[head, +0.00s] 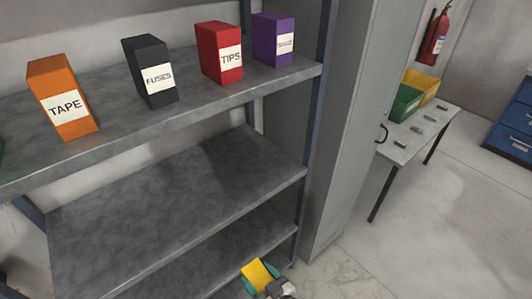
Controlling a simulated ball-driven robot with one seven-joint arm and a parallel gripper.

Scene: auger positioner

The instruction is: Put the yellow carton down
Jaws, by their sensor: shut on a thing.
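The yellow carton (257,273) shows at the bottom of the head view, tilted, in front of the lower right part of the shelf rack. My gripper (263,283) is shut on it, with teal parts showing on both sides of the carton. The lower part of the carton is hidden by the gripper. I cannot tell whether the carton touches a shelf.
An orange TAPE box (62,97), a black FUSES box (150,71), a red TIPS box (219,52) and a purple box (273,40) stand on the top visible shelf. The middle shelf (170,190) is bare. A grey cabinet (350,120) stands right of the rack.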

